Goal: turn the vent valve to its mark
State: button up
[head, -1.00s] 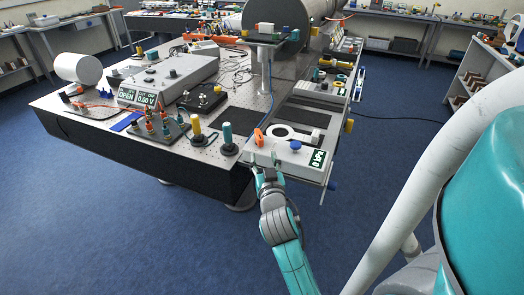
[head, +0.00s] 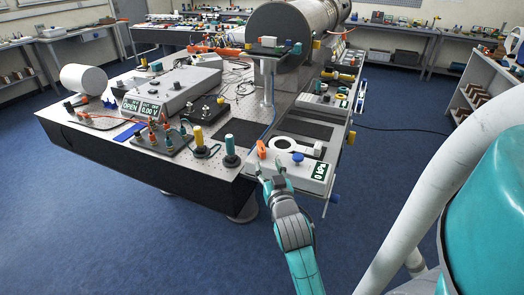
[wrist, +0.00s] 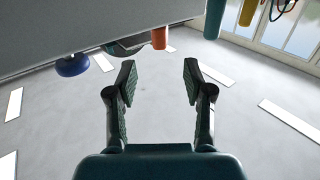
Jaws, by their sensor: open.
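A light grey box (head: 287,177) with a dark green kPa display (head: 319,171) sits at the table's near right corner. On it are an orange lever-like part (head: 262,149), a blue knob (head: 297,158) and a white ring (head: 282,146). I cannot tell which part is the vent valve, and no mark is readable. My gripper (head: 270,172) is open and empty at the box's near left side. In the wrist view, which is upside down, the blue knob (wrist: 72,65) and orange part (wrist: 158,38) stick out beyond my open fingers (wrist: 158,85), apart from them.
A teal-topped post (head: 230,146) and a yellow-topped post (head: 198,136) stand left of the box. Further left are a terminal board (head: 165,142) and a grey unit with OPEN and 0.00 V displays (head: 140,106). A large metal pipe (head: 300,20) is behind. The floor in front is clear.

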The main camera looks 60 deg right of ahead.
aim_at(259, 141)
jog(key=x, duration=1)
jog(key=shift+w+d, duration=0.2)
jog(key=shift+d, duration=0.1)
grip_shut()
